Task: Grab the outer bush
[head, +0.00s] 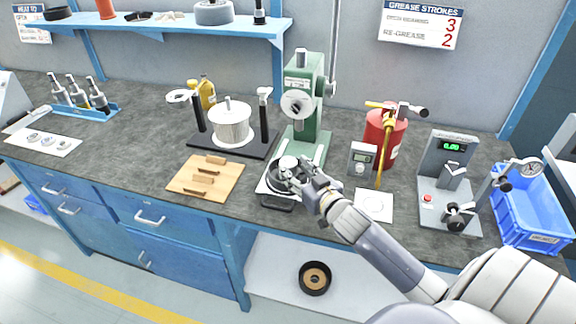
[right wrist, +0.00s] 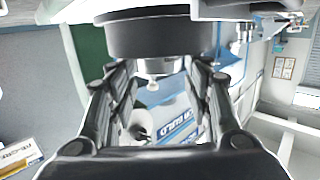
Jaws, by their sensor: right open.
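My right gripper (head: 309,184) is open beside a black round part (head: 285,173) with a pale metal top, on a light plate below the green press (head: 305,105). In the right wrist view, the open fingers (right wrist: 162,82) reach toward a thick dark disc (right wrist: 160,38). A short silver cylinder (right wrist: 160,67) projects from this disc and appears between the fingertips, with gaps on both sides. I cannot tell for sure which part is the outer bush. The gripper partly hides the round part in the head view. My left gripper is not in view.
A wooden board (head: 205,178) lies left of the gripper. A blue bin (head: 533,205) is farther right. A black ring (head: 315,278) lies on the lower shelf.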

